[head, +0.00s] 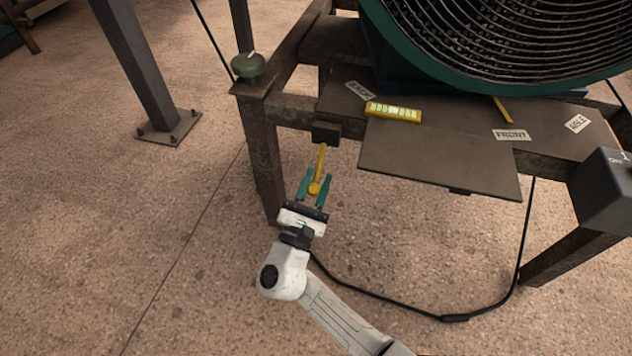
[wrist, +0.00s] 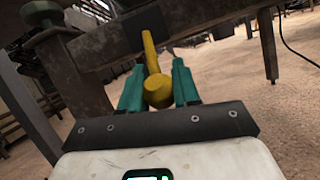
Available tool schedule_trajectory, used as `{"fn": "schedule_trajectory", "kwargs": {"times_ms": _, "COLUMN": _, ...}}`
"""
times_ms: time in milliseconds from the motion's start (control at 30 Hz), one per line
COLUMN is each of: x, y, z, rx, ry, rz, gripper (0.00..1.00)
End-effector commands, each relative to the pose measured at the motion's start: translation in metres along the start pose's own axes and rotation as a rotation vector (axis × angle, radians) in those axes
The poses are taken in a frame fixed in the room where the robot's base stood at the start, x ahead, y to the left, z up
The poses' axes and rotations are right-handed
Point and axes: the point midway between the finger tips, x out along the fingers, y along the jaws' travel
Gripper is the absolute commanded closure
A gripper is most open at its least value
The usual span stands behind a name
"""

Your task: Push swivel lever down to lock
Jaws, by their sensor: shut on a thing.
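The swivel lever (head: 321,160) is a yellow rod with a round knob at its near end. It comes out of a dark block (head: 326,132) on the front of the metal frame. In the wrist view the lever (wrist: 151,50) runs from the dark block towards me, its knob (wrist: 158,91) nearest. My gripper (head: 316,186) has teal fingers, one on each side of the knob, and is shut on it. It also shows in the wrist view (wrist: 159,88). The lever's pivot is hidden in the block's shadow.
A big teal-rimmed coil (head: 480,50) sits on the frame. A dark plate (head: 440,165) juts out right of the lever. A green knob (head: 248,66) tops the left post. A grey box (head: 605,190) stands at right. A black cable (head: 400,304) hangs below.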

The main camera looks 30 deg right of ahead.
Motion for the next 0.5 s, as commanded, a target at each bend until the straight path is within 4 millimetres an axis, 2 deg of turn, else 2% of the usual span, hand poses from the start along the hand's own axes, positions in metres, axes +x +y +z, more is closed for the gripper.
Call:
{"fn": "schedule_trajectory", "kwargs": {"times_ms": 300, "x": 0.0014, "y": 0.0029, "z": 0.0004, "rx": 0.004, "ry": 0.003, "rz": 0.005, "gripper": 1.0}}
{"fn": "schedule_trajectory", "kwargs": {"times_ms": 333, "x": 0.0014, "y": 0.0029, "z": 0.0005, "rx": 0.004, "ry": 0.003, "rz": 0.004, "gripper": 0.66}}
{"fn": "schedule_trajectory", "kwargs": {"times_ms": 500, "x": 0.0009, "y": 0.0022, "z": 0.0007, "rx": 0.003, "ry": 0.001, "rz": 0.003, "gripper": 0.5}}
